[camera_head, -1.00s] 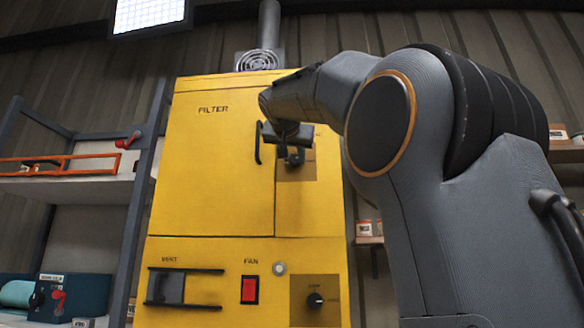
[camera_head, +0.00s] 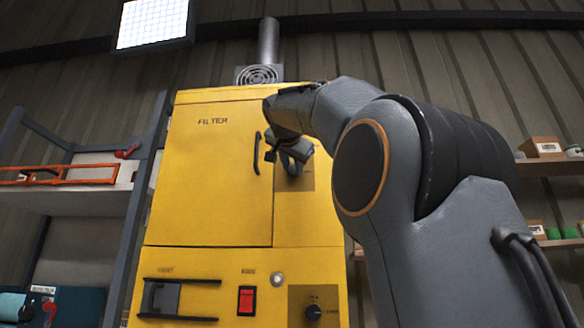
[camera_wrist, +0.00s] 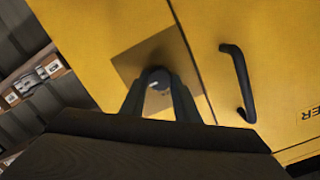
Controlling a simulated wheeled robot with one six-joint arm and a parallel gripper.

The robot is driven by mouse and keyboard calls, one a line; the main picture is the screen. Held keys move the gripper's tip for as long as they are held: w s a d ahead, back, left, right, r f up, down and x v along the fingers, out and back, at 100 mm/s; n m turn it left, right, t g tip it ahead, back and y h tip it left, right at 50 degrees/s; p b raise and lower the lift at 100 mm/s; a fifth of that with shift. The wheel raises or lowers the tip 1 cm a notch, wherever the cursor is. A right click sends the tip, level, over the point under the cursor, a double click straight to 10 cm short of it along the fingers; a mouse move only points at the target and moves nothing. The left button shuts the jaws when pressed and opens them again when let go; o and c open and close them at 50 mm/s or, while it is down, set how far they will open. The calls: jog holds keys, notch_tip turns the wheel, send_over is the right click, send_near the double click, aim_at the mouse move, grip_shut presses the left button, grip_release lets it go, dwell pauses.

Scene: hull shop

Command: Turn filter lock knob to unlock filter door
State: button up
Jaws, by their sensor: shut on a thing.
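The yellow filter cabinet (camera_head: 205,215) has a door marked FILTER (camera_head: 215,170) with a black bar handle (camera_head: 256,153). The door lies flush with the cabinet front. The lock knob (camera_wrist: 157,80) is dark and round with a pale mark, on a darker square plate (camera_wrist: 135,65) beside the door. My gripper (camera_wrist: 160,88) is shut on the knob, one finger on each side of it. In the head view my gripper (camera_head: 290,160) hides most of the knob. The door handle also shows to the right in the wrist view (camera_wrist: 240,85).
Below the door are a vent slot with black rails (camera_head: 180,281), a red fan switch (camera_head: 246,300) and a lower dial (camera_head: 313,312). Shelves stand left (camera_head: 85,210) and right (camera_head: 550,168). The handle is close beside my gripper.

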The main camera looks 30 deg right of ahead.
jog(key=o, duration=1)
jog(key=shift+o, duration=0.2)
jog(key=b+v, duration=0.1)
jog(key=v, duration=0.6)
jog(key=shift+s+a, duration=0.25)
jog(key=shift+s, duration=0.05)
